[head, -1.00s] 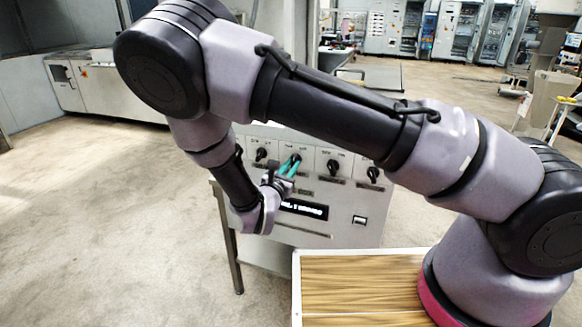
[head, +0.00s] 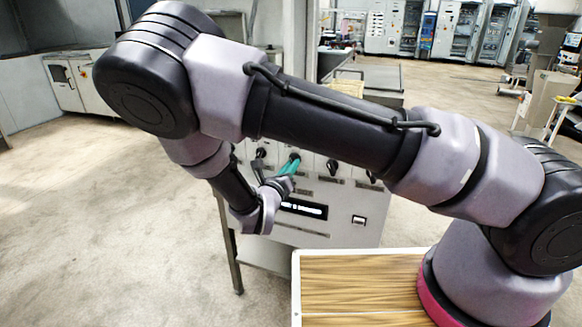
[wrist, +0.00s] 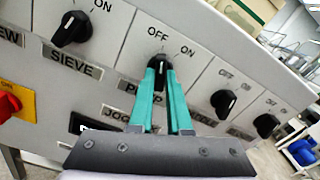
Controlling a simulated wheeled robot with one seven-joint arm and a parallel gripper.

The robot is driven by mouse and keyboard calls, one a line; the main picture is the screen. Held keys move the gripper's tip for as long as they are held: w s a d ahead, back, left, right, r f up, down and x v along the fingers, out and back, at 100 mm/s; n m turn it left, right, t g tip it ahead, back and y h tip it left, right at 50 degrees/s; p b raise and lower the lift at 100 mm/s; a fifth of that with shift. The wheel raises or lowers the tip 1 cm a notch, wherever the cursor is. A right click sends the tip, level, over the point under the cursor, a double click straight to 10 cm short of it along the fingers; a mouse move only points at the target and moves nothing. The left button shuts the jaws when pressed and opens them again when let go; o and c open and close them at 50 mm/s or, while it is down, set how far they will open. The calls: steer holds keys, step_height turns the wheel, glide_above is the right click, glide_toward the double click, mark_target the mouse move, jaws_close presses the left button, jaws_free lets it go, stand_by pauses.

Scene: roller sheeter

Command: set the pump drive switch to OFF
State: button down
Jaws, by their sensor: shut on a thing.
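The pump drive switch (wrist: 158,66) is a black rotary knob under the words OFF and ON, on a light grey panel. A PUMP label below it is partly covered by my fingers. My gripper (wrist: 160,72) has its two teal fingers closed around this knob. In the wrist view the knob's pale mark seems to point up, towards OFF, but the fingers hide part of it. In the head view my gripper (head: 294,160) reaches the panel's upper row, and the knob is mostly hidden there.
The SIEVE knob (wrist: 71,29) is to the left, with two more black knobs (wrist: 223,103) to the right. A red switch on yellow (wrist: 10,103) sits at the far left. A lit display (head: 304,208) is below the row. A wooden-topped surface (head: 360,285) is in front.

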stand_by(0.3)
steer(key=c, duration=0.9)
jaws_free()
steer(key=shift+o, duration=0.2)
steer(key=v, duration=1)
steer(key=shift+s, duration=0.4)
steer(key=shift+a, duration=0.1)
steer(key=d+r+m+g+h, duration=0.1)
steer(key=d+r+m+g, duration=0.55)
steer(key=d+m, duration=0.35)
steer(key=d+r+m+g+h, duration=0.1)
steer(key=d+r+m+g, duration=0.5)
steer(key=d+m+g, duration=0.4)
steer(key=s+d+r+m+t+y, duration=0.2)
steer(key=s+d+r+m+y, duration=0.1)
steer(key=r+m, duration=0.4)
steer(key=s+d+r+m+t+y, duration=0.2)
steer(key=r+m+y, duration=0.1)
steer(key=r+m, duration=0.4)
steer(key=s+d+r+m+t+y, duration=0.2)
steer(key=s+d+r+m+y, duration=0.1)
steer(key=r+m, duration=0.3)
steer(key=shift+s+d+r+m+t+y, duration=0.35)
steer(key=shift+r+y, duration=0.25)
steer(key=shift+r, duration=0.4)
